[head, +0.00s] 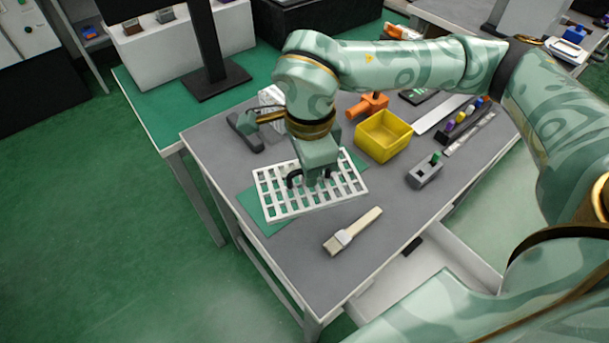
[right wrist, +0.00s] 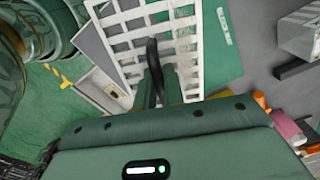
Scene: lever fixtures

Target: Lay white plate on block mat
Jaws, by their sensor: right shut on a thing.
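The white plate (head: 288,205) is a slotted grid with a dark arched handle (right wrist: 153,52). My right gripper (head: 312,180) comes down over it and is shut on the handle. In the right wrist view its fingers (right wrist: 158,92) close around the handle, with the white plate (right wrist: 133,26) beyond. The green block mat (head: 250,208) shows past the plate's left and far right edges, and in the right wrist view (right wrist: 222,60) beside it. The plate lies over much of the mat, turned relative to it. I cannot tell whether they touch. My left gripper is not in view.
A brush (head: 353,231) lies on the grey table (head: 310,270) in front of the plate. A yellow bin (head: 383,135), an orange object (head: 366,107) and a grey lever box (head: 425,171) stand to the right. A dark grey object (head: 245,132) lies behind the plate, at left.

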